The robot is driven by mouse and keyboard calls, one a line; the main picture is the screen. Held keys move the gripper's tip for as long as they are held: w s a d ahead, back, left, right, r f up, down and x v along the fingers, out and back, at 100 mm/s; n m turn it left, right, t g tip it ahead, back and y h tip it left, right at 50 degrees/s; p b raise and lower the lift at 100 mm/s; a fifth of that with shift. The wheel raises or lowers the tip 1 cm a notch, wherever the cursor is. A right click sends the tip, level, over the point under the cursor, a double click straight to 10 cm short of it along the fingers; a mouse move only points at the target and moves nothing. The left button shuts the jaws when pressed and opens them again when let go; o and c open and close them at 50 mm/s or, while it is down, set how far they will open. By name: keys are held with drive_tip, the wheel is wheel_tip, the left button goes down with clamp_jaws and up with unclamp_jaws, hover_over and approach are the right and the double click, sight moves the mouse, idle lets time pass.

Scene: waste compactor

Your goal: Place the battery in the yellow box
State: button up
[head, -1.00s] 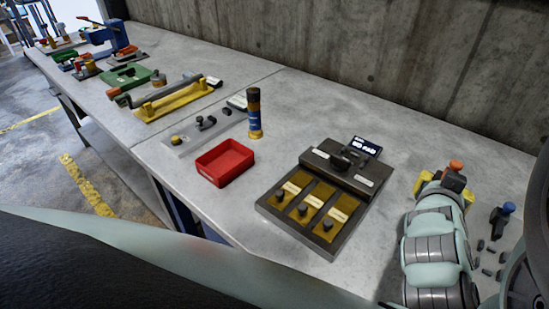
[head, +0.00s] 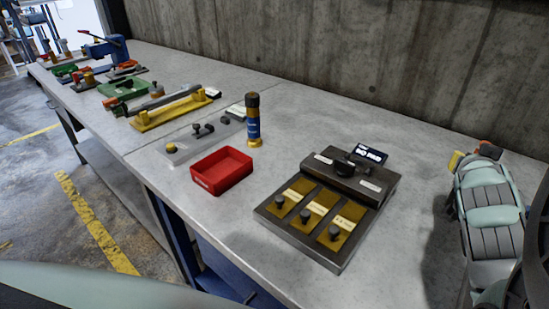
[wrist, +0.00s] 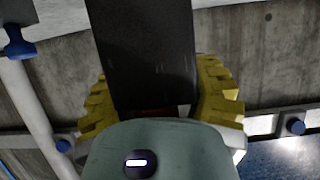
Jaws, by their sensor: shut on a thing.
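My gripper (head: 478,154) is at the right of the head view, near the concrete wall, partly hidden behind my own arm. In the wrist view its yellow fingers (wrist: 158,92) are shut on a dark flat-sided object (wrist: 145,45), which fills the middle of that view. Only part of the object shows, so I cannot tell for sure that it is the battery. A little orange and dark shows at the fingers in the head view. An upright cylinder with a dark top, blue label and gold base (head: 253,121) stands on the bench. I see no yellow box.
A red open tray (head: 222,171) sits near the front edge of the grey bench (head: 385,265). A dark control panel (head: 322,208) with yellow plates and a small display lies right of it. Several tools and fixtures fill the far left. Bare bench lies right of the panel.

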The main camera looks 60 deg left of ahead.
drive_tip(key=shift+w+a+r, duration=0.2)
drive_tip(key=shift+w, duration=0.05)
drive_tip(key=shift+f, duration=1.75)
drive_tip(key=shift+f, duration=0.15)
drive_tip(key=o, duration=1.3)
drive_tip(key=shift+d+f, duration=0.1)
